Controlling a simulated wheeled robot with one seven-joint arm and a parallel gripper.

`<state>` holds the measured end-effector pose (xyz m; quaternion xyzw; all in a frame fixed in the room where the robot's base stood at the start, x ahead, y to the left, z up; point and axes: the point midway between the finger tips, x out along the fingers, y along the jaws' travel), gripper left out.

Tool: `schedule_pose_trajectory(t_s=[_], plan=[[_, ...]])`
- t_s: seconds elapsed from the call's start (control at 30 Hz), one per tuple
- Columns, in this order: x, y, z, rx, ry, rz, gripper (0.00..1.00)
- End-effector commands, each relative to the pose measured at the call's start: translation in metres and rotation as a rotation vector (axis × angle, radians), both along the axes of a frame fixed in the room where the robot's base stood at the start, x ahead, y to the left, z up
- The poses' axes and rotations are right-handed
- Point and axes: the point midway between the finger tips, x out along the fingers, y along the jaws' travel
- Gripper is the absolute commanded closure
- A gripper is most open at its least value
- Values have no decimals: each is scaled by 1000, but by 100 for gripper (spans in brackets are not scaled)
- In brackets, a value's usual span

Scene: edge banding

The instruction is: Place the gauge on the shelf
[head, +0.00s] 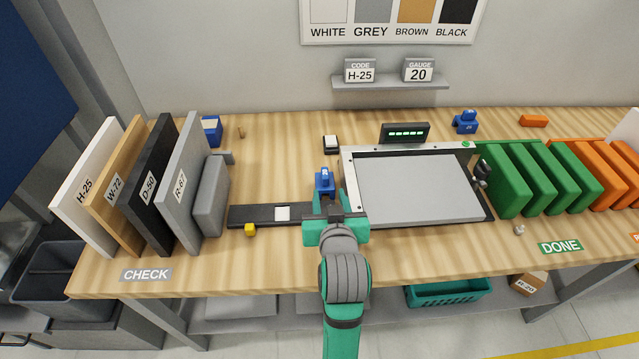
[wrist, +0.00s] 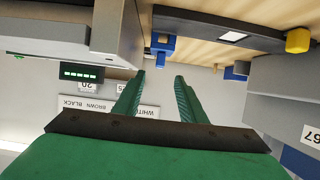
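A small blue piece (head: 325,183) with a pale mark on top stands on the bench just beyond my gripper (head: 333,212). It also shows in the wrist view (wrist: 163,46), past the fingertips and apart from them. My gripper's two green fingers (wrist: 160,77) are spread with nothing between them. Another blue piece (head: 465,121) stands at the back right, and a third (head: 211,130) at the back left. Their marks are too small to read, so I cannot tell which gauge is which. The grey wall shelf (head: 390,84) carries cards reading CODE H-25 and GAUGE 20.
Labelled boards (head: 178,185) lean upright at left. A grey panel (head: 420,187) lies in a framed fixture right of my gripper, with a lit display (head: 405,132) behind. Green holders (head: 520,180) stand at right. A yellow block (head: 250,229) sits near the dark rail (head: 262,215).

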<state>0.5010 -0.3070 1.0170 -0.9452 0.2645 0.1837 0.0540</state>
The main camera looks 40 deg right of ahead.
Motion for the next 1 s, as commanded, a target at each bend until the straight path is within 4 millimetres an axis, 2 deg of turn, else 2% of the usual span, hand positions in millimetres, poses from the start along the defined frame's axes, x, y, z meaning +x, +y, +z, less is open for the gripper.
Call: schedule_pose_trajectory(t_s=[0.13, 0.4, 0.63, 0.9, 1.0], plan=[[7, -8, -1, 0, 10, -2, 62], [37, -26, -16, 0, 11, -3, 62], [49, -33, -20, -1, 10, -3, 62], [80, -49, -31, 0, 10, -2, 62], [86, -53, -33, 0, 10, -2, 62]])
